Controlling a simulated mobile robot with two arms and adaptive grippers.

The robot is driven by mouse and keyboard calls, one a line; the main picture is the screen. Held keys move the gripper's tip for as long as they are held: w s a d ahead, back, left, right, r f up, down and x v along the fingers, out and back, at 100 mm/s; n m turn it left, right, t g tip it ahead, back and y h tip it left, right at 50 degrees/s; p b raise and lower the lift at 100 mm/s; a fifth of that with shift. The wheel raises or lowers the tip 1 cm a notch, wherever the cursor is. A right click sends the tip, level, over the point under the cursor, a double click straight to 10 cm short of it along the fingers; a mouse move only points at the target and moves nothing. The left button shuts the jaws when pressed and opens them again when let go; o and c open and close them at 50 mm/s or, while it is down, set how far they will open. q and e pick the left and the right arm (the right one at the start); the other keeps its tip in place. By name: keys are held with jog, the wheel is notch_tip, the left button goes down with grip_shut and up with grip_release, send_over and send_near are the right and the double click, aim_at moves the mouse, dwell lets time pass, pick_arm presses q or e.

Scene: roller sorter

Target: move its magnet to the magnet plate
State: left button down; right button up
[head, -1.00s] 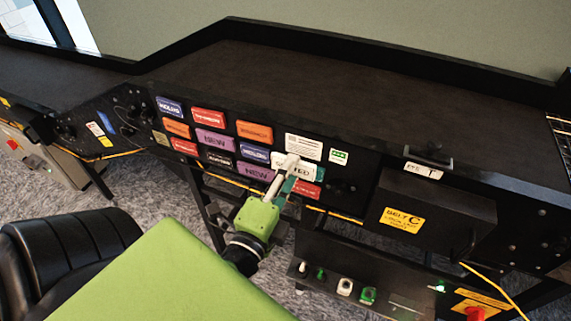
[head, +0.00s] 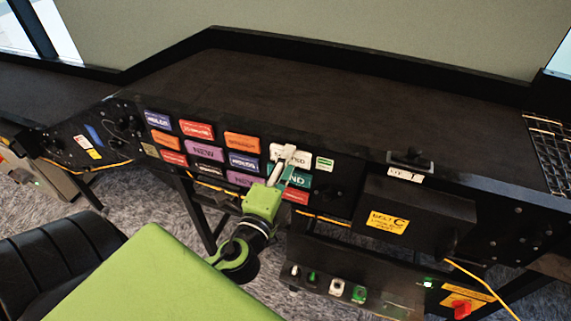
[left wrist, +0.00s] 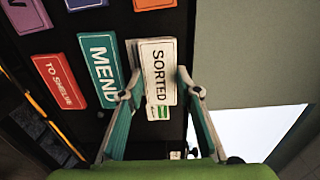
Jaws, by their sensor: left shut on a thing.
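In the head view my left gripper (head: 286,160) is at the upper right of the magnet group, shut on the white magnet (head: 301,160). The magnet is in front of where a white lined plate shows in the earlier head frame. A pale edge (left wrist: 133,52) shows beside it in the wrist view. I cannot tell whether the magnet touches the surface behind. My right gripper is not in view.
A teal MEND magnet (head: 298,178) lies just below, with a red one (head: 295,196) under it. Several coloured magnets fill the panel to the left. A small green-and-white label (head: 325,164) is to the right, then a black box (head: 420,212) juts out.

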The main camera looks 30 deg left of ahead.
pick_arm(q)
jog(key=shift+w, duration=0.15)
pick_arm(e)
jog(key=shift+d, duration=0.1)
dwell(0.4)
pick_arm(q)
jog(key=c, duration=1.5)
grip_release()
jog(key=shift+o, duration=0.4)
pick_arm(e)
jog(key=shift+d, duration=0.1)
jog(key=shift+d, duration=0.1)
pick_arm(q)
jog(key=v, duration=1.2)
jog(key=shift+f, duration=0.15)
